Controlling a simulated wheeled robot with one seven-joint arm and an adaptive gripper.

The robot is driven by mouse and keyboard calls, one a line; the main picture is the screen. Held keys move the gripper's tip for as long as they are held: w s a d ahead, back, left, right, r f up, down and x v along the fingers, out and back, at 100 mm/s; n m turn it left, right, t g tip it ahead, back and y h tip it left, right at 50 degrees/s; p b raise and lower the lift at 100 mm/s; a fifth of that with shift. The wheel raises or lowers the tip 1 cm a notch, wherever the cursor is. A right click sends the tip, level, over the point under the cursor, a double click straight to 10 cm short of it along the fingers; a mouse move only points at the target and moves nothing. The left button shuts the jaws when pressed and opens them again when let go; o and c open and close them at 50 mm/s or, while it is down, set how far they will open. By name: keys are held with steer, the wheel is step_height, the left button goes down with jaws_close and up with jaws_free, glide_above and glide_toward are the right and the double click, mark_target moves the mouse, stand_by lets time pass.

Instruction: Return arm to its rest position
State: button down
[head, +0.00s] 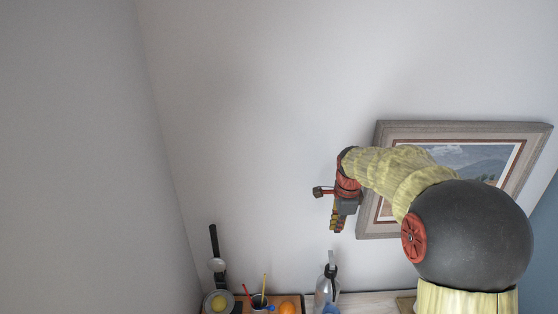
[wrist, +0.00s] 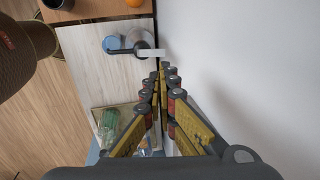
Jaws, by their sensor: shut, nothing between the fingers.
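My gripper (head: 337,222) shows in the head view at the end of my raised arm, in front of the wall and beside the left edge of the framed picture. Its yellow fingers point down. In the wrist view my gripper (wrist: 162,72) has its fingertips together with nothing between them. It hangs above a pale wooden surface, close to the white wall, and touches nothing that I can see.
A spray bottle (head: 327,288) stands below my gripper; it also shows in the wrist view (wrist: 144,46). A framed picture (head: 391,131) hangs behind my arm. A cup with sticks (head: 258,301), an orange (head: 287,308) and a pan (head: 218,301) sit lower left. A green glass item (wrist: 107,124) lies in a tray.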

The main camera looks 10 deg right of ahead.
steer(key=s+a+f+n+t+b, duration=0.1)
steer(key=s+a+f+n+b, duration=0.3)
steer(key=s+b, duration=0.4)
steer(key=s+a+f+n+t+b, duration=0.1)
steer(key=s+a+f+n+b, duration=0.4)
steer(key=s+n+b, duration=0.4)
steer(key=s+a+f+n+t+b, duration=0.1)
steer(key=s+a+f+n+b, duration=0.4)
steer(key=s, duration=0.9)
steer(key=shift+s+f+n+b, duration=0.3)
steer(key=shift+f+n+b, duration=0.75)
steer(key=shift+b, duration=0.7)
steer(key=shift+r, duration=0.15)
